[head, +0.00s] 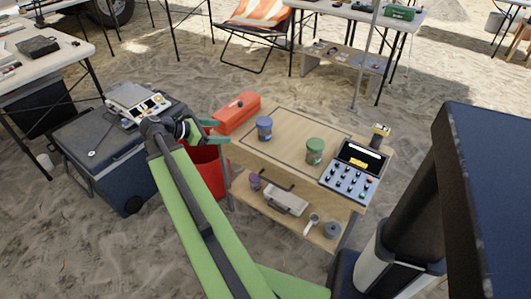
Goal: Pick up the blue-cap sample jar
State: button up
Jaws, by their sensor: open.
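The blue-cap sample jar (264,129) stands upright on the small wooden table (285,168), toward its far left part. A green-cap jar (315,151) stands on the same table, to the right of the blue-cap jar and nearer to me. My gripper (220,132) is open and empty, its green fingers pointing right. In the picture it is left of the blue-cap jar and apart from it, near the table's left edge. My arm hides part of the red bucket and the ground below it.
A control box (355,170) with knobs sits at the table's right. An orange toolbox (237,113) lies behind my gripper. A red bucket (209,175) stands below it. A cooler (107,160) with a device on top is at left. The tabletop between the jars is clear.

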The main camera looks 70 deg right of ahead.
aim_at(258, 127)
jog(key=shift+n+g+h, duration=0.3)
jog(key=shift+n+g, duration=0.3)
jog(key=shift+g, duration=0.2)
jog(key=b+x, duration=0.1)
jog(key=x, duration=0.4)
jog(key=r+b+x, duration=0.1)
jog(key=b+x, duration=0.1)
jog(key=x, duration=0.4)
jog(key=s+b+x, duration=0.1)
jog(key=b+x, duration=0.1)
jog(key=x, duration=0.3)
jog(key=shift+s+d+r, duration=0.1)
jog(key=shift+s+r, duration=0.1)
jog(key=shift+r, duration=0.05)
jog(key=shift+s+d, duration=0.25)
jog(key=shift+d, duration=0.05)
jog(key=b+x, duration=0.1)
jog(key=x, duration=0.1)
jog(key=b+x, duration=0.1)
jog(key=x, duration=0.2)
jog(key=shift+s+a+f+b, duration=0.15)
jog(key=shift+a+f+b, duration=0.1)
jog(key=shift+a+b, duration=0.05)
jog(key=shift+s+d, duration=0.1)
jog(key=shift+d, duration=0.1)
jog(key=shift+r, duration=0.1)
jog(key=c, duration=1.6)
jog(key=shift+o, duration=0.2)
